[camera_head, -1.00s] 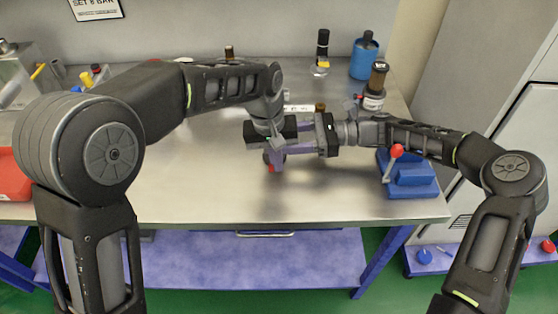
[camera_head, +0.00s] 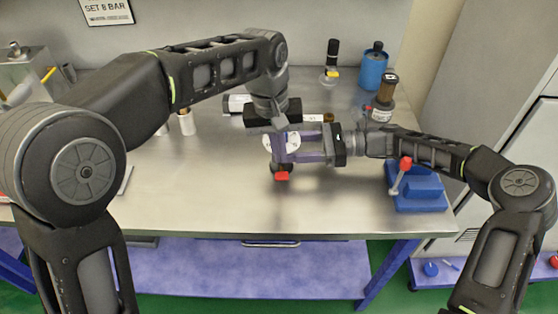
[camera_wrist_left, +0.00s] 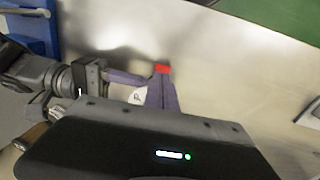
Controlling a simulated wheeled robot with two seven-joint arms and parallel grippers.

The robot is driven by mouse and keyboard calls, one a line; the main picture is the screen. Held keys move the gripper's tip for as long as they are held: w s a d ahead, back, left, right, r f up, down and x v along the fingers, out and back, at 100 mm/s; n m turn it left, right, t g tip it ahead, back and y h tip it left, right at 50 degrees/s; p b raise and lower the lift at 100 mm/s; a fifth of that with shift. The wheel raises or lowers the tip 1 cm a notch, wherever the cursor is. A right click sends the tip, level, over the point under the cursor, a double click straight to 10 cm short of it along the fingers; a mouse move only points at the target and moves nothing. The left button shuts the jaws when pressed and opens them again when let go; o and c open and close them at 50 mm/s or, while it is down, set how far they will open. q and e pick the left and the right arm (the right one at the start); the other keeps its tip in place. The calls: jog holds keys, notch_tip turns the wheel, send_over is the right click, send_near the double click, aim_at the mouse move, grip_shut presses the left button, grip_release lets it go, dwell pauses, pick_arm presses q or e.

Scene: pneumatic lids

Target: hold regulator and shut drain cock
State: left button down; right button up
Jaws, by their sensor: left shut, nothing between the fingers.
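The regulator, with a white dial (camera_head: 283,143) and a red drain cock (camera_head: 282,176) at its lower end, is near the middle of the bench, its body mostly hidden by grippers. My right gripper (camera_head: 290,146) reaches in from the right, its purple fingers apart on either side of the regulator. My left gripper (camera_head: 280,163) comes down from above with shut, empty fingers, its tips close to the red cock. In the left wrist view the left fingertips (camera_wrist_left: 162,80) lie just by the red cock (camera_wrist_left: 161,69); whether they touch cannot be told.
A blue block with a red-knobbed lever (camera_head: 418,190) stands at right on the bench (camera_head: 200,205). Behind are a blue bottle (camera_head: 372,70), a dark-topped bottle (camera_head: 331,65) and a brown-topped jar (camera_head: 383,98). Open bench lies in front of the grippers.

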pick_arm(q)
jog(key=shift+r, duration=0.3)
